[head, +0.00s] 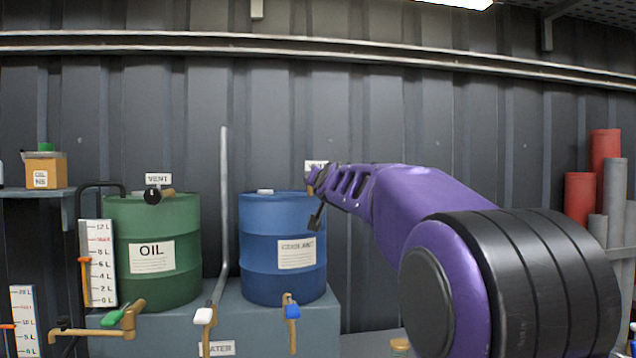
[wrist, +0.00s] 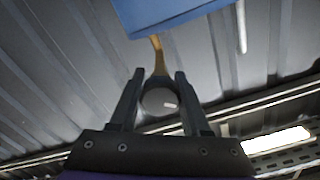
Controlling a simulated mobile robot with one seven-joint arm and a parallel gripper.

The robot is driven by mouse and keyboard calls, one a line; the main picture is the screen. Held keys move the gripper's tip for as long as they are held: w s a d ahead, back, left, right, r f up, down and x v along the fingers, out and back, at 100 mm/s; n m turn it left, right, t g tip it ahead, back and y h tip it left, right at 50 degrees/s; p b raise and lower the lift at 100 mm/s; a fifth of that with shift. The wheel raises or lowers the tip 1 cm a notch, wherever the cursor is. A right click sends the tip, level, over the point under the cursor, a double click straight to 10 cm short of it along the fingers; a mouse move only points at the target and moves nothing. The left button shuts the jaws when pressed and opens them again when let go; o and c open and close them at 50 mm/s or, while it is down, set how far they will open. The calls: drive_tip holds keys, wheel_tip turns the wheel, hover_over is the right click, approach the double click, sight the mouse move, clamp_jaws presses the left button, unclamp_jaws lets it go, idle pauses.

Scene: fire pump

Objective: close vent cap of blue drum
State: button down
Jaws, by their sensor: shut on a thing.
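The blue drum (head: 262,240), labelled COOLANT, stands on a grey bench; its blue body also shows at the top of the wrist view (wrist: 175,12). Its vent cap (wrist: 160,98) is a dark round knob with a pale mark, on a brass stem (wrist: 157,55) by the drum. My gripper (wrist: 160,74) is shut on this cap, one dark finger on each side. In the head view my gripper (head: 317,212) is at the drum's upper right, and my purple arm hides most of the cap and part of the VENT label (head: 316,165).
A green OIL drum (head: 180,230) with its own black vent cap (head: 152,196) stands to the left. A grey upright pipe (head: 224,200) rises between the drums. Taps with white (head: 203,316) and blue (head: 293,311) handles are in front. Red cylinders (head: 580,195) stand far right.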

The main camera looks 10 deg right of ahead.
drive_tip(key=m, duration=0.5)
drive_tip(key=shift+m, duration=0.3)
drive_tip(key=m, duration=0.5)
idle(0.4)
drive_tip(key=shift+c, duration=2.1)
unclamp_jaws()
drive_tip(key=shift+s, duration=0.1)
